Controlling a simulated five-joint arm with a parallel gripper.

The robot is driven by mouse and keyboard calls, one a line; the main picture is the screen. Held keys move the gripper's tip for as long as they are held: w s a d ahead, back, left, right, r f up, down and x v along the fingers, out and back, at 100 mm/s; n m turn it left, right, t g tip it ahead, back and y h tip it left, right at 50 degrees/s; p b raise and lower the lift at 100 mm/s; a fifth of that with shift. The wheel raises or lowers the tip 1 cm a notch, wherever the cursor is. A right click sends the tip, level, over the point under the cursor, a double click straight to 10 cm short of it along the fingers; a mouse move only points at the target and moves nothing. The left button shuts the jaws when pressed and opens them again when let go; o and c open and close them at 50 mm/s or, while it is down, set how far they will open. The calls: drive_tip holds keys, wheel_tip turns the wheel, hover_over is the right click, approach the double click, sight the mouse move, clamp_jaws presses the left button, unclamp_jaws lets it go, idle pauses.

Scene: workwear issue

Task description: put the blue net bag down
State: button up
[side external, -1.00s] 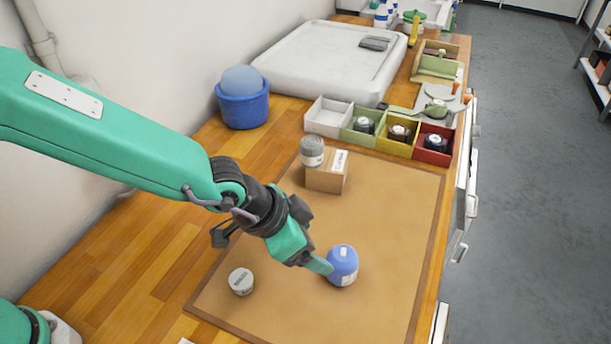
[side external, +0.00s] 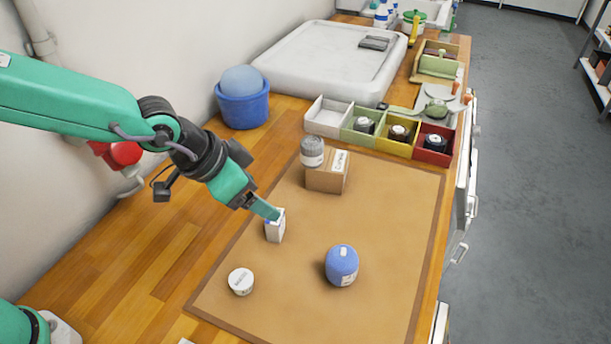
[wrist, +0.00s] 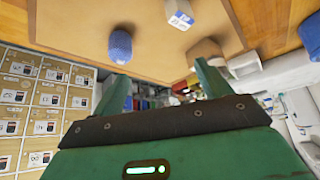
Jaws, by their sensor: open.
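The blue net bag (side external: 342,266), rounded with a pale tag on top, rests on the brown mat (side external: 392,215) towards its front right. In the wrist view the bag (wrist: 120,45) sits beyond the left finger, apart from it. My gripper (side external: 264,208) is open and clear of the bag, up and to its left in the side view. It also shows in the wrist view (wrist: 160,75), with nothing between its fingers. In the side view its tip overlaps a small white box (side external: 275,229); whether they touch cannot be told.
A white-lidded jar (side external: 241,282) stands left of the bag. A grey-topped jar (side external: 312,152) stands against or on a cardboard box (side external: 328,176) behind. Coloured bins (side external: 377,140) line the mat's back. A blue bucket (side external: 243,108) stands at back left. The mat's right side is clear.

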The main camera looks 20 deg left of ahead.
drive_tip(key=s+a+r+n+y, duration=0.1)
drive_tip(key=s+a+r+n, duration=0.15)
drive_tip(key=a, duration=0.55)
drive_tip(key=s+a+r+n+y, duration=0.15)
drive_tip(key=a+r, duration=0.25)
drive_tip(key=a, duration=0.4)
drive_tip(key=s+a+n+y, duration=0.1)
drive_tip(key=s+a+n, duration=0.1)
drive_tip(key=s+a, duration=0.7)
drive_tip(key=shift+s+a+r+n, duration=0.35)
drive_tip(key=shift+s+a+n, duration=0.05)
drive_tip(key=shift+s, duration=0.3)
